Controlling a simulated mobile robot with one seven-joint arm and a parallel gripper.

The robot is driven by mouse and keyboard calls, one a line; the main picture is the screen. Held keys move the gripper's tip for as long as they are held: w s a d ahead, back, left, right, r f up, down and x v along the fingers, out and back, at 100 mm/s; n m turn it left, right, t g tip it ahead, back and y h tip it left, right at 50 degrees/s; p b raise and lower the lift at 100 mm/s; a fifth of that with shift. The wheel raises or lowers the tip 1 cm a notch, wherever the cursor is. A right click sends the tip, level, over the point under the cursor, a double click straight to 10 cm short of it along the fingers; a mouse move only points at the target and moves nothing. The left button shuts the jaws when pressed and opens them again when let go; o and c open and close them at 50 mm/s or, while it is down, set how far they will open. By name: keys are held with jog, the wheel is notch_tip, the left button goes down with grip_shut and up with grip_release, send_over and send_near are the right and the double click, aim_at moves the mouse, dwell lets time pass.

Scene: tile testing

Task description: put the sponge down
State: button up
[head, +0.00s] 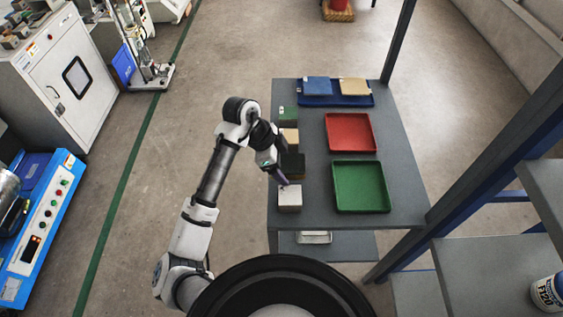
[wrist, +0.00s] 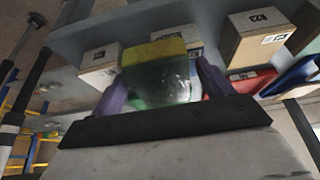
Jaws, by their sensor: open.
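My gripper (wrist: 162,85) has two purple fingers standing apart, open. Between them in the wrist view is a block with a yellow band on top and a greenish, shiny body, which looks like the sponge (wrist: 152,52). I cannot tell whether the fingers touch it or what it rests on. In the head view my gripper (head: 279,177) points down at the table's left edge, beside a black box (head: 293,164) and just behind a pale grey box (head: 290,198). The yellow and green block cannot be made out in the head view.
The grey table (head: 398,160) holds a red tray (head: 372,120) and a green tray (head: 382,172), both empty. A blue tray (head: 325,100) at the back holds a blue pad (head: 317,85) and a tan pad (head: 353,86). A post rises at the table's back right corner.

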jog(key=shift+r+p, duration=0.6)
jog(key=shift+r, duration=0.05)
jog(key=b+v, duration=0.2)
jog(key=v, duration=1)
